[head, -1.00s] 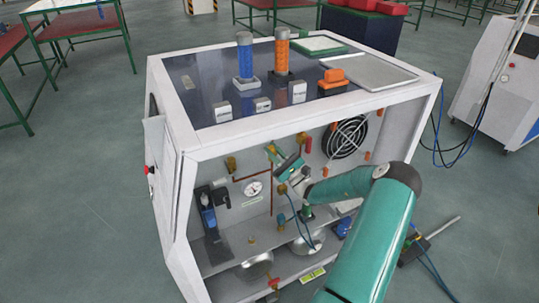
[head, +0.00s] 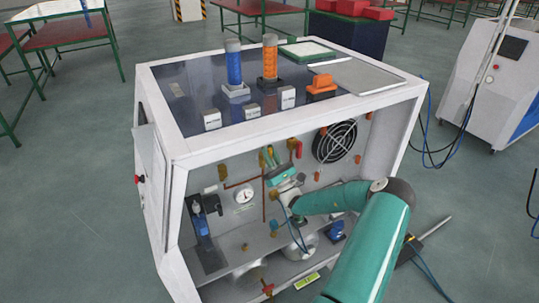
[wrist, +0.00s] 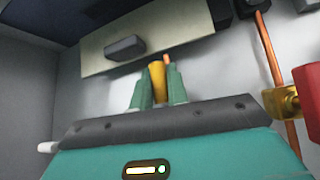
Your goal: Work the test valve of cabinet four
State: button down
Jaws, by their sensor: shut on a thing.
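The open-fronted cabinet (head: 165,140) stands before me, with brass valves and copper pipes on its inner back wall. My gripper (head: 268,156) is inside its upper middle, fingers pointing up. In the wrist view, the two green fingers of my gripper (wrist: 158,88) are closed around a yellow-brass part (wrist: 157,75), perhaps the test valve's handle. Its lower part is hidden behind the gripper body. A red-handled brass valve (head: 297,148) is just right of the gripper; a red handle with a brass stem (wrist: 288,100) also shows at the right of the wrist view.
A round gauge (head: 243,196) and a black fan (head: 335,142) flank the gripper on the back wall. A metal plate with a dark block (wrist: 125,48) is above the fingers in the wrist view. The lower shelf holds metal bowls and a blue part.

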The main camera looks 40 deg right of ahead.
jog(key=c, duration=1.4)
grip_release()
jog(key=shift+o, duration=0.2)
jog(key=d+v, duration=0.1)
jog(key=v, duration=1.2)
jog(key=shift+s+a+f, duration=0.25)
jog(key=shift+a+f, duration=0.05)
jog(key=shift+a, duration=0.15)
